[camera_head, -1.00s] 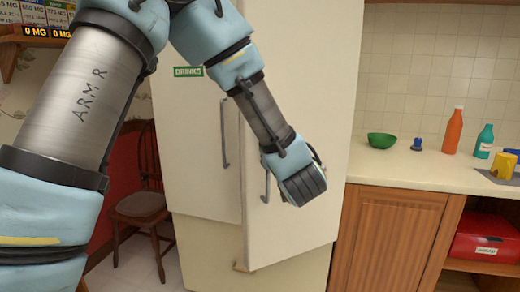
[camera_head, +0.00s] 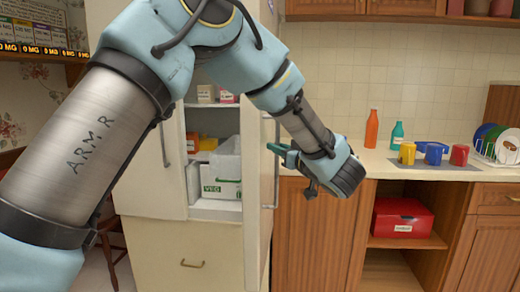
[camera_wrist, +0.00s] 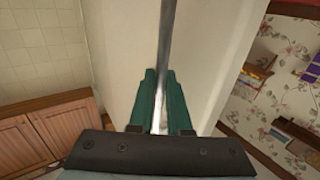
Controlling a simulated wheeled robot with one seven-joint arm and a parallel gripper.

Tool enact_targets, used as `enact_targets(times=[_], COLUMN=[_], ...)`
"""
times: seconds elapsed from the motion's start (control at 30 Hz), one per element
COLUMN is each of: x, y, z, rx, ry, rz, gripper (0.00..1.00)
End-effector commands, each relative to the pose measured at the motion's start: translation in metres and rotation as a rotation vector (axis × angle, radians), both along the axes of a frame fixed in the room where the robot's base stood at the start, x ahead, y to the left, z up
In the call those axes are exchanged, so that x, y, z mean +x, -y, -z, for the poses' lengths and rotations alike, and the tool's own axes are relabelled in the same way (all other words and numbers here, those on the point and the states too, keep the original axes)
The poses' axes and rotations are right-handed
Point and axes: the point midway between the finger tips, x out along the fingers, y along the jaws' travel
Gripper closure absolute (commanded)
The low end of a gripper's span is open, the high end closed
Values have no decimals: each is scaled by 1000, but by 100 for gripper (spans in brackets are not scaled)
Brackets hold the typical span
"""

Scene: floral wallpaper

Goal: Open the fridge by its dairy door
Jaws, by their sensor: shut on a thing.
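The cream fridge stands with its right-hand door (camera_head: 257,190) swung open toward me, seen nearly edge-on. No dairy label can be read on it. The door's grey upright handle (camera_head: 276,185) is on its outer face. My gripper (camera_head: 279,149) has its green fingers shut on this handle. In the wrist view the handle bar (camera_wrist: 168,45) runs between the fingers (camera_wrist: 161,95), with the pale door face (camera_wrist: 215,50) behind. The left-hand door (camera_head: 150,170) is closed, with its own handle (camera_head: 164,146). My arm hides the top of the fridge.
Inside the fridge, a white bin marked VEG (camera_head: 221,189) and several packages show on shelves. A lower drawer (camera_head: 190,245) is closed. The counter and wooden cabinets (camera_head: 312,235) stand right of the open door, with a red box (camera_head: 403,218) on a shelf.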

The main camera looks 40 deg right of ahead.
Motion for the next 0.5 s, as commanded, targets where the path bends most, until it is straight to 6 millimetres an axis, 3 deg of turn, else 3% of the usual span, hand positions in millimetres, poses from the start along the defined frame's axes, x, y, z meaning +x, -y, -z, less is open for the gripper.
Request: enact_targets(times=[0.2, 0.5], x=[-10, -13], y=[18, 24], z=[-2, -2], rx=[-3, -1], ry=[3, 3], rz=[1, 0], gripper=[100, 100])
